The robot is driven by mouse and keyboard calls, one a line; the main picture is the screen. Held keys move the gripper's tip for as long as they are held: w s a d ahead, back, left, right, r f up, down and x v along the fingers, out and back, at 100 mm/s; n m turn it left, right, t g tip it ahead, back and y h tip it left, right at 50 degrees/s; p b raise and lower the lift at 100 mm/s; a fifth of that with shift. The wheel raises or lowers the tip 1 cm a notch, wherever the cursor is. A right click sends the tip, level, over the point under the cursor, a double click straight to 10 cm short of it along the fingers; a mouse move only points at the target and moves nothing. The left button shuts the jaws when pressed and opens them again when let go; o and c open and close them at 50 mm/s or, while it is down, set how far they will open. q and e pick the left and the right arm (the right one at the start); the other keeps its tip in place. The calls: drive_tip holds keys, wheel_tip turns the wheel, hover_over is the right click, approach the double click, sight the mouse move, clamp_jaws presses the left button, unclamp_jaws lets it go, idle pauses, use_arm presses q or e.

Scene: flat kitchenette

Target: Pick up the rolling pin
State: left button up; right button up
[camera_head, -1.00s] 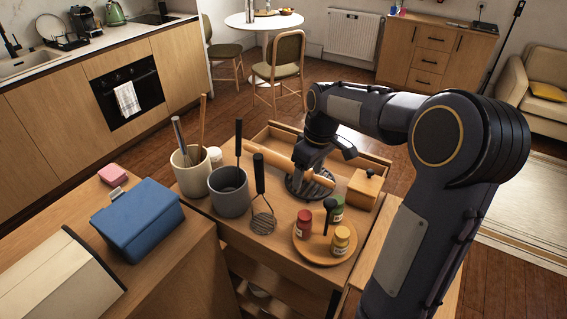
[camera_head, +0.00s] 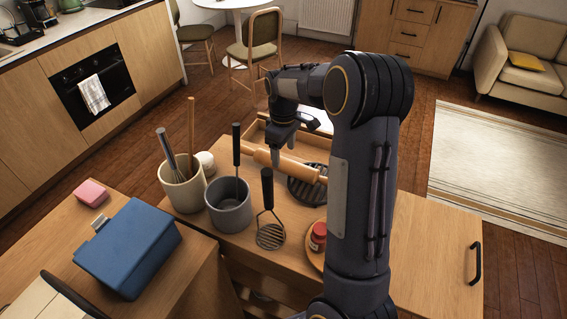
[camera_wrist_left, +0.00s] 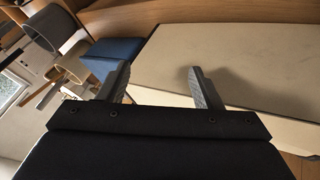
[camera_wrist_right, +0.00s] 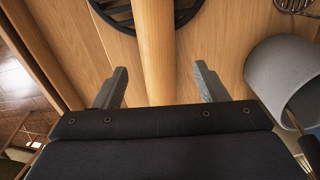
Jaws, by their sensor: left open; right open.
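The wooden rolling pin (camera_head: 297,169) lies on the wooden cart top, its right part over a dark round trivet (camera_head: 310,188). My right gripper (camera_head: 277,150) is open above the left part of the pin. In the right wrist view the pin (camera_wrist_right: 156,50) runs up the picture between the two open fingers of the right gripper (camera_wrist_right: 158,86). The fingers are apart from it, and contact cannot be told. My left gripper (camera_wrist_left: 162,76) is open and empty in the left wrist view; it does not show in the head view.
A grey pot (camera_head: 230,212) with a utensil, a cream crock (camera_head: 182,187) with a whisk, and a masher (camera_head: 269,232) stand near the pin. A red jar (camera_head: 319,235) sits on a tray partly hidden by my arm. A blue box (camera_head: 128,248) is at the left.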

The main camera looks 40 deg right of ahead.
sight(285, 160)
drive_tip(key=f, duration=0.2)
drive_tip(key=f+p, duration=0.1)
drive_tip(key=f, duration=0.2)
drive_tip(key=shift+s+d+f, duration=0.1)
drive_tip(key=shift+s+d, duration=0.1)
drive_tip(key=shift+c, duration=0.5)
drive_tip(key=c, duration=1.3)
drive_tip(key=shift+c, duration=0.2)
